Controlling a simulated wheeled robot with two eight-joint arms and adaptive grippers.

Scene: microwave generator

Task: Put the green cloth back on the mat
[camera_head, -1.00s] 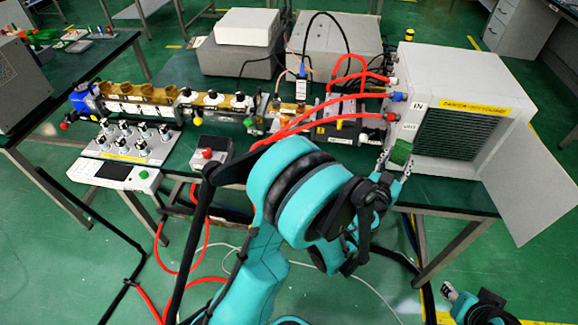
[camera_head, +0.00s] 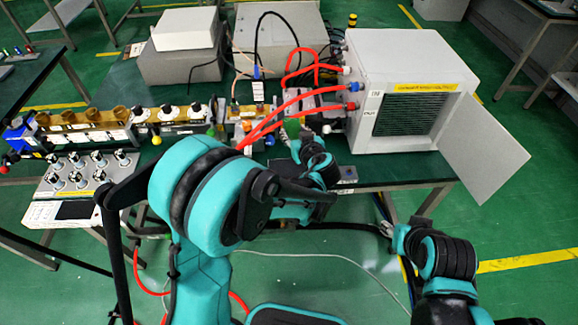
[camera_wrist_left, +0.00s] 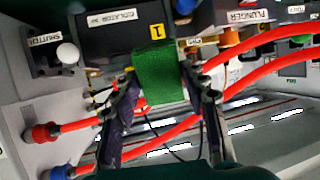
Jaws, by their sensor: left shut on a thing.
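The green cloth (camera_wrist_left: 158,77) is a small block-like piece between the fingertips of my left gripper (camera_wrist_left: 166,84) in the left wrist view. The left gripper is shut on it, in front of a dark unit labelled ISOLATOR (camera_wrist_left: 112,38). I cannot make out a mat.
Red hoses (camera_head: 285,112) run to the white box (camera_head: 385,85), whose door (camera_head: 480,150) hangs open at right. A knob panel (camera_head: 85,172) and brass waveguide parts (camera_head: 95,118) stand at left. Table surface (camera_head: 400,172) is bare before the white box.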

